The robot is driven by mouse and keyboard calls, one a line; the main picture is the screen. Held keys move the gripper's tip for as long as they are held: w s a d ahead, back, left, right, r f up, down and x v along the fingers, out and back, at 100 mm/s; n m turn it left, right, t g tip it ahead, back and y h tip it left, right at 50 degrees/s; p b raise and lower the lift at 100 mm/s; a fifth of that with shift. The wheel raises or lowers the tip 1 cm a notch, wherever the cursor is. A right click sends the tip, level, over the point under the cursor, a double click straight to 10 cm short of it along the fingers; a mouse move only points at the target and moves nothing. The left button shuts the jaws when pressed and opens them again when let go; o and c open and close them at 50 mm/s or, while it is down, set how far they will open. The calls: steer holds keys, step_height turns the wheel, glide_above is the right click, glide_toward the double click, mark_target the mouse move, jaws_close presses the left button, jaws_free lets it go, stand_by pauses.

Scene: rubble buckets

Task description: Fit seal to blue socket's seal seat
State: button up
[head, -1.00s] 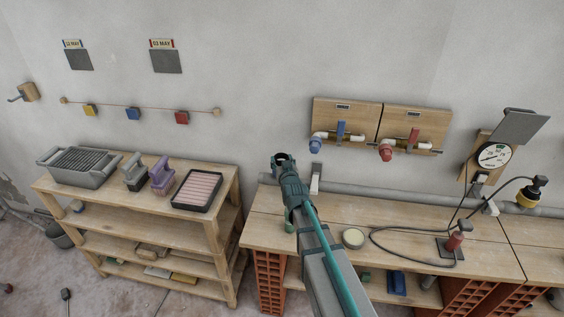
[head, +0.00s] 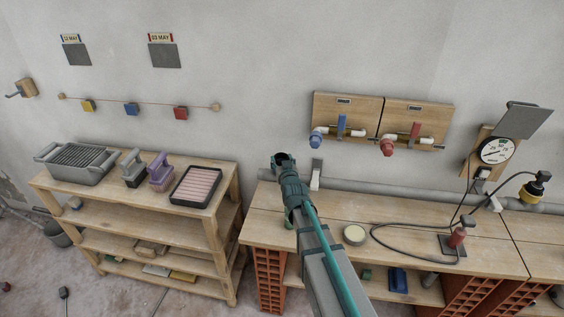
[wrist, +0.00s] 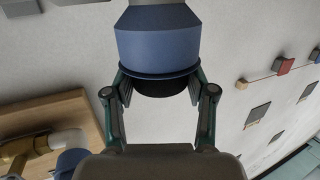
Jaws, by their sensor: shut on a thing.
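In the wrist view my gripper (wrist: 159,86) is shut on the dark end of a blue and black tapering piece (wrist: 158,45). I cannot tell whether this piece is the seal or carries it. In the head view my gripper (head: 287,180) is raised over the bench's left end, with a dark round end at its tip. The blue socket (head: 317,140) hangs from a wooden wall board, to the right of and above my gripper, apart from it. Part of the blue socket also shows in the wrist view (wrist: 68,162), lower left. Its seal seat is not clear.
A red socket (head: 387,148) hangs on the same boards (head: 345,105). A grey pipe (head: 360,190) runs along the wall behind the bench (head: 425,262). The bench carries a round pale tin (head: 354,235) and a black hose. A shelf (head: 130,215) with tools stands left.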

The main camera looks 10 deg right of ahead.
steer(key=shift+f, duration=0.15)
steer(key=o, duration=1.3)
steer(key=shift+f, duration=0.1)
steer(key=shift+s, duration=0.1)
steer(key=s, duration=0.4)
steer(key=s+r, duration=0.1)
steer(key=s, duration=0.2)
steer(key=s+r, duration=0.1)
steer(key=s, duration=0.3)
steer(key=shift+s+r, duration=0.1)
steer(key=shift+s, duration=0.25)
